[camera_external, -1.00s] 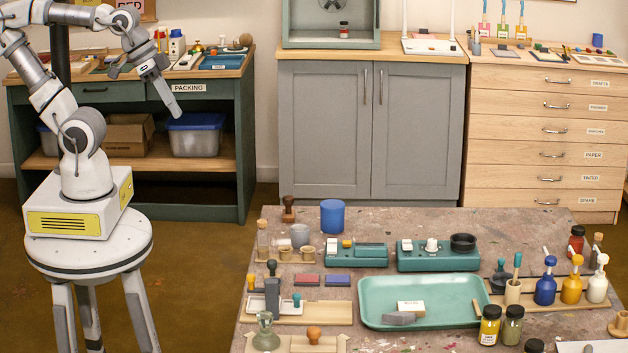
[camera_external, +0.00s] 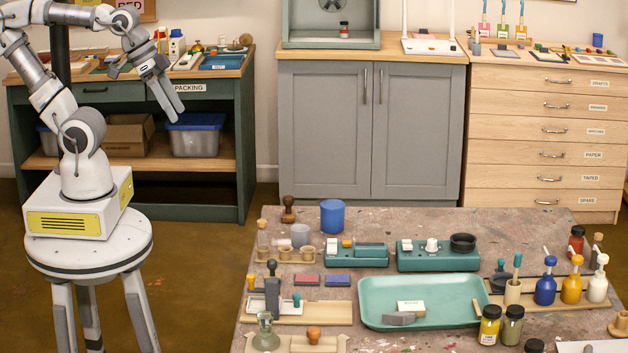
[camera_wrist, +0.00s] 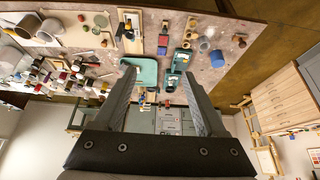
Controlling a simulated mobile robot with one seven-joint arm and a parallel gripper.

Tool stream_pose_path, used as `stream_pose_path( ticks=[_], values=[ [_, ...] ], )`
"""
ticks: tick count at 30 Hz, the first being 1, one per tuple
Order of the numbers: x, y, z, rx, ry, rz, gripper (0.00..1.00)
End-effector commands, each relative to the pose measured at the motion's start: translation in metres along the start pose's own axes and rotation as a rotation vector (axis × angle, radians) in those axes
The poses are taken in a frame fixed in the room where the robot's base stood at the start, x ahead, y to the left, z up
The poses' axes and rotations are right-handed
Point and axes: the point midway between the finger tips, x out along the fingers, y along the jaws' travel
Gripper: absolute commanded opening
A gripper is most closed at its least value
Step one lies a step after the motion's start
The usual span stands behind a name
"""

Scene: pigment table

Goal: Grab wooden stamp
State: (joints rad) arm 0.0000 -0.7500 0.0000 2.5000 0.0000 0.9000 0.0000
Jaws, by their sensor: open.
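A dark brown wooden stamp (camera_external: 288,210) with a round knob stands upright at the back left corner of the work table. It seems to be the small brown piece (camera_wrist: 239,40) in the wrist view. Another stamp-like piece with an orange wooden knob (camera_external: 313,335) stands at the table's front left. A dark-handled piece (camera_external: 272,268) stands on the left side. My gripper (camera_external: 172,108) is open and empty, high and well left of the table, far from all of these. Its two spread fingers (camera_wrist: 158,75) also show in the wrist view.
A blue cup (camera_external: 333,216) stands just right of the brown stamp. Small wooden cups (camera_external: 307,254) and a teal box (camera_external: 358,256) are in front. A teal tray (camera_external: 372,290) fills the table's middle. Bottles (camera_external: 545,290) stand at the right. Floor separates my base from the table.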

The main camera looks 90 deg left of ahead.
Motion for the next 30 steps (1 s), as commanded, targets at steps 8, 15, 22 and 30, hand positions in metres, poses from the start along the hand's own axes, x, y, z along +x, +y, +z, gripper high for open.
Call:
stream_pose_path(
  ticks=[8, 15, 22, 30],
  values=[
    [0.037, -0.008, -0.01, -0.051, 0.037, 0.003, 0.73],
    [0.144, -0.054, -0.046, -0.227, 0.193, -0.032, 0.73],
    [0.244, -0.128, -0.059, -0.393, 0.36, -0.147, 0.73],
    [0.343, -0.231, -0.033, -0.513, 0.553, -0.367, 0.73]
  ],
)
